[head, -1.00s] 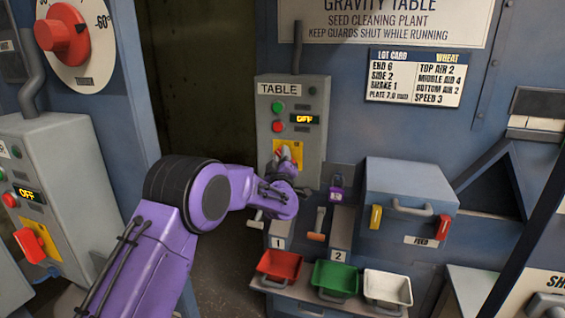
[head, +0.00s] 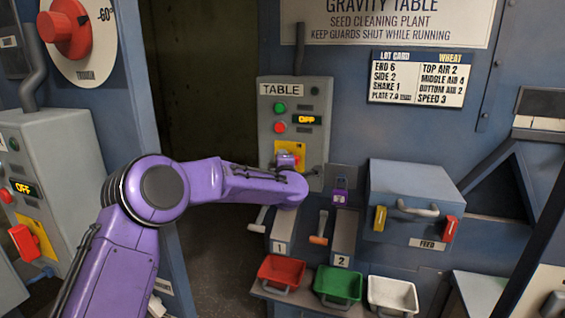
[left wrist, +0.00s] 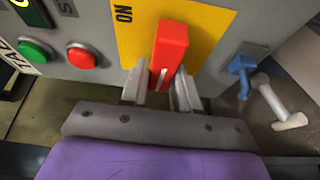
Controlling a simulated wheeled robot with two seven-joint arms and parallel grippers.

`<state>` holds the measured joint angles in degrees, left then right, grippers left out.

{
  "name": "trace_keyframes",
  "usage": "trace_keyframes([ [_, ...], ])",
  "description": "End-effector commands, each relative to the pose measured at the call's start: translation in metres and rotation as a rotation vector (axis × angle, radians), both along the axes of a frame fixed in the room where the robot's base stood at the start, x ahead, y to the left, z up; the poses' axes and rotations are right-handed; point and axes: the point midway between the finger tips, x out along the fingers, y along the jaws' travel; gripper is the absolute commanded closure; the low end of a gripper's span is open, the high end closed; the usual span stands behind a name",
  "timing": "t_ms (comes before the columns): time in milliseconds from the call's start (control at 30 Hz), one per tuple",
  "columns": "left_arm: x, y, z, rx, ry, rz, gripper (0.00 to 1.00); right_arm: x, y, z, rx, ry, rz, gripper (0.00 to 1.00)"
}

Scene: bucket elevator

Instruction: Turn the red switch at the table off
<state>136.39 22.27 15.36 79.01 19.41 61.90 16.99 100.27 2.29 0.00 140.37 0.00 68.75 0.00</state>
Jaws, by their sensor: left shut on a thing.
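The grey control box labelled TABLE (head: 312,98) stands at the middle of the head view, and its display (head: 306,120) reads OFF. The red switch (left wrist: 170,48) sits on a yellow plate (left wrist: 205,20) marked ON on its left in the left wrist view. My left gripper (left wrist: 160,92) is shut on the red switch, with one finger on each side of its lower end. In the head view the left gripper (head: 288,163) covers much of the yellow plate, and the switch is mostly hidden. My right gripper is not in view.
A green button (left wrist: 35,48) and a red button (left wrist: 82,56) are left of the plate in the wrist view. A blue piece (left wrist: 241,74) and a pale lever (left wrist: 272,100) are to its right. Red (head: 280,270), green (head: 338,285) and white (head: 392,295) bins stand below.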

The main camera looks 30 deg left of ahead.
Motion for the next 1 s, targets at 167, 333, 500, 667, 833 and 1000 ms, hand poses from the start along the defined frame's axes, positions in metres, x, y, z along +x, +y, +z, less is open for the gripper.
trace_keyframes([
  [167, -0.0001, -0.0002, -0.0016, -0.036, -0.006, 0.0, 1.0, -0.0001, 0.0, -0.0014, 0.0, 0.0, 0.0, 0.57],
  [333, -0.0001, 0.0, -0.0018, -0.047, -0.008, 0.0, 1.0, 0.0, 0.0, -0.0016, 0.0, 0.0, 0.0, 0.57],
  [500, -0.0001, 0.0, -0.0018, -0.048, -0.009, 0.0, 1.0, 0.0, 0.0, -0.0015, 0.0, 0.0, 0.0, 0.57],
  [667, -0.0002, 0.0001, -0.0019, -0.048, -0.009, 0.0, 0.63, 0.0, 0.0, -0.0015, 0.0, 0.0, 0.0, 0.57],
  [833, -0.0001, 0.0001, -0.0015, -0.047, -0.009, 0.0, 0.49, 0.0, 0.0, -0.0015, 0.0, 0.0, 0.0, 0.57],
  [1000, -0.001, -0.0009, -0.0013, -0.046, -0.01, 0.0, 0.49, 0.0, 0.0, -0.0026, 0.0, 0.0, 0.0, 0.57],
])
